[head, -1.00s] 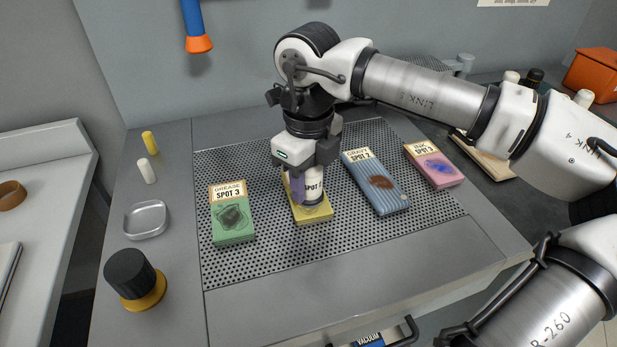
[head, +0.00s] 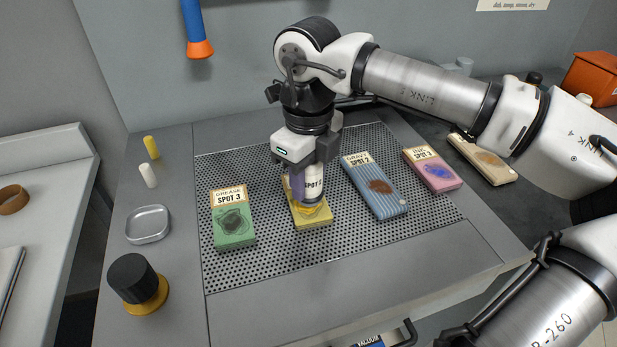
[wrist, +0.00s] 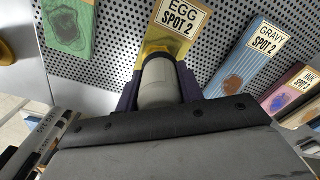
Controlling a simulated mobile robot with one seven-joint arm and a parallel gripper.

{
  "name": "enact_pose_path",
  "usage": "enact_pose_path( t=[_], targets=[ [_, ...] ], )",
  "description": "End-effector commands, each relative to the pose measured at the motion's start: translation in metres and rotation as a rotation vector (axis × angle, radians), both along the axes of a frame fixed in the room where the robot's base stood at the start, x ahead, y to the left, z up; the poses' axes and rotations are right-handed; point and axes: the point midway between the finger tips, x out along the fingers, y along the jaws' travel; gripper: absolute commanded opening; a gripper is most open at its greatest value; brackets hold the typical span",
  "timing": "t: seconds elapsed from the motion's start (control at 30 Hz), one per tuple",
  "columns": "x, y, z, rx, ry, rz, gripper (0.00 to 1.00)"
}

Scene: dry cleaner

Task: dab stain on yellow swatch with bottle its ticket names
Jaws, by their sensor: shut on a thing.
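The yellow swatch (head: 311,221) lies on the perforated board. In the wrist view its ticket (wrist: 179,21) reads EGG SPOT 2. My gripper (head: 304,178) is shut on a white bottle (head: 313,186) with a yellow lower end. The bottle is upright over the yellow swatch and hides its middle, so I cannot see the stain well. The bottle's label reads SPOT, but its number is not clear. In the wrist view the grey bottle base (wrist: 160,80) sits between the fingers. I cannot tell whether the bottle's tip touches the swatch.
A green swatch (head: 233,238) marked GREASE SPOT 3 lies to the left. A blue striped gravy swatch (head: 392,208) and a pink ink swatch (head: 440,185) lie to the right. A metal dish (head: 148,224) and a black-topped knob (head: 133,278) stand at left. An orange bin (head: 592,75) is at back right.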

Motion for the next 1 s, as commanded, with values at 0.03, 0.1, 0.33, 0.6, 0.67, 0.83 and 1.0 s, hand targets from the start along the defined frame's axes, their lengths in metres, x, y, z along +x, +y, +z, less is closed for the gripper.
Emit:
enact_pose_path(
  t=[0.03, 0.1, 0.33, 0.6, 0.67, 0.83, 1.0],
  targets=[
    [0.0, 0.0, 0.007, 0.0, -0.001, 0.0, 0.07],
    [0.0, 0.0, 0.013, 0.0, -0.001, -0.001, 0.07],
    [0.0, 0.0, 0.032, 0.0, -0.001, 0.0, 0.07],
    [0.0, 0.0, 0.051, 0.0, -0.001, 0.0, 0.07],
    [0.0, 0.0, 0.053, 0.0, -0.001, 0.0, 0.07],
    [0.0, 0.0, 0.052, 0.0, -0.001, 0.0, 0.07],
    [0.0, 0.0, 0.052, 0.0, -0.001, 0.0, 0.07]
  ],
)
